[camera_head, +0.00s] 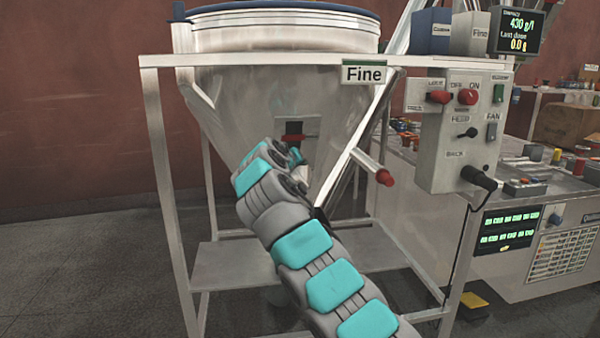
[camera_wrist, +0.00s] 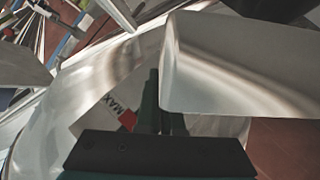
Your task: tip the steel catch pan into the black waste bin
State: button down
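In the head view my gripper is mostly hidden behind my arm, in front of the sloping wall of the steel hopper (camera_head: 240,105). In the wrist view the dark fingers of my gripper (camera_wrist: 163,112) point at a shiny curved steel surface. A smooth steel piece with a rounded corner (camera_wrist: 240,65) lies close at the right and covers part of one finger. I cannot tell whether it is the catch pan, or whether the fingers grip anything. No black waste bin is recognisable; a dark shape (camera_wrist: 265,8) at the wrist view's top right is cut off.
The hopper stands in a white frame (camera_head: 155,150) with a "Fine" sign (camera_head: 364,73) and a low shelf (camera_head: 225,266). A red-tipped handle (camera_head: 384,177) sticks out beside my arm. A control box (camera_head: 455,150) hangs at the right. Floor at the left is clear.

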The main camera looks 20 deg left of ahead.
jog(key=shift+r+m+g+y, duration=0.2)
jog(key=shift+r+m+y, duration=0.15)
jog(key=shift+m, duration=0.25)
jog(key=shift+r+m+g+y, duration=0.2)
jog(key=shift+m+y, duration=0.15)
jog(key=shift+m, duration=0.25)
jog(key=m+y, duration=0.2)
jog(key=shift+r+m, duration=0.3)
jog(key=shift+r, duration=0.05)
